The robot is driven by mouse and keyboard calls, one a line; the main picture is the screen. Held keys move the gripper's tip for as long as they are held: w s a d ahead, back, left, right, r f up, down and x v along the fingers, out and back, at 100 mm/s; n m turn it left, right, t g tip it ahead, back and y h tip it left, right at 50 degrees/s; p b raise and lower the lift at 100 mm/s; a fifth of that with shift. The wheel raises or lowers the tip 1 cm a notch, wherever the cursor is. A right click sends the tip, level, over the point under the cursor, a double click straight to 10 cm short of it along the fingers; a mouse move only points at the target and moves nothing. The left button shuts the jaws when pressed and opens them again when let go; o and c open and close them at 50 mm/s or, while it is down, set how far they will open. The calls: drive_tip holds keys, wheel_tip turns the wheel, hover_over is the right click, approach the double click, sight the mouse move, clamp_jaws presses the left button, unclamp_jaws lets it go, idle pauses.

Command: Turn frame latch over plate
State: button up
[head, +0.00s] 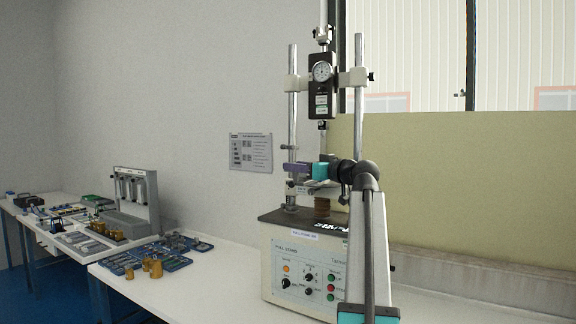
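The tester (310,270) stands on the white bench, with two upright chrome columns, a round dial gauge (321,72) and a control panel with knobs and coloured buttons. A light cross plate (303,190) spans the columns low down, above a brown coiled part (322,207). My arm comes up from the lower right and bends left to the tester. My gripper (297,170), purple beyond the teal wrist, is just above the cross plate at the left column. Its fingertips are too small to read, and I cannot tell whether they touch anything. I cannot make out the frame latch.
Blue trays (160,254) with small parts and brass weights (153,268) lie left of the tester. A grey stand (135,195) is farther back on the bench. A yellowish panel (450,180) and a window are behind. The bench front before the trays is clear.

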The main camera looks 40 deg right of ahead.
drive_tip(key=shift+w, duration=2.3)
clamp_jaws()
